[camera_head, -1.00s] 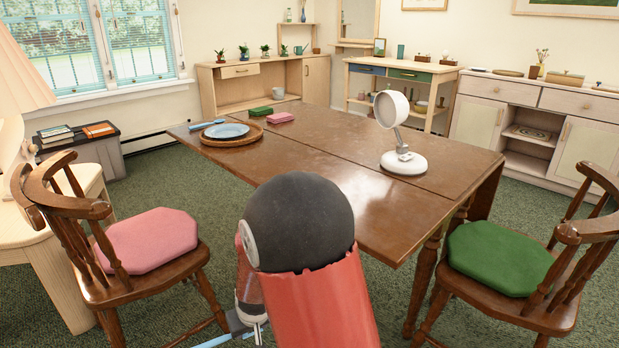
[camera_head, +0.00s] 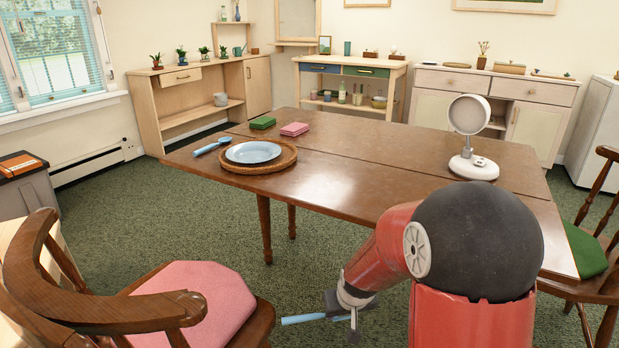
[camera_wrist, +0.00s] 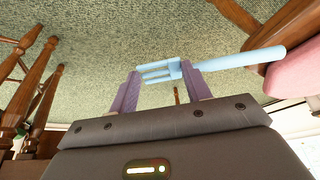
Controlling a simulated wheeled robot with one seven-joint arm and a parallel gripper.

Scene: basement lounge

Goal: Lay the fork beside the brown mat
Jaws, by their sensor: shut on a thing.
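My gripper (camera_head: 352,312) is low in front of the table, over the floor to the right of the pink-cushioned chair. It is shut on the light blue fork (camera_head: 304,319), whose handle points left in the head view. In the wrist view the fork (camera_wrist: 245,62) lies across the fingertips (camera_wrist: 165,85), tines between the fingers and handle to the right. The round brown mat (camera_head: 228,181) is on the table's left part, with a blue plate (camera_head: 253,152) on it. A light blue spoon (camera_head: 212,146) lies left of the mat.
The wooden table (camera_head: 370,170) is mostly bare right of the mat. Green (camera_head: 263,122) and pink (camera_head: 295,129) blocks lie behind it. The pink-cushioned chair (camera_head: 190,305) is close to my gripper.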

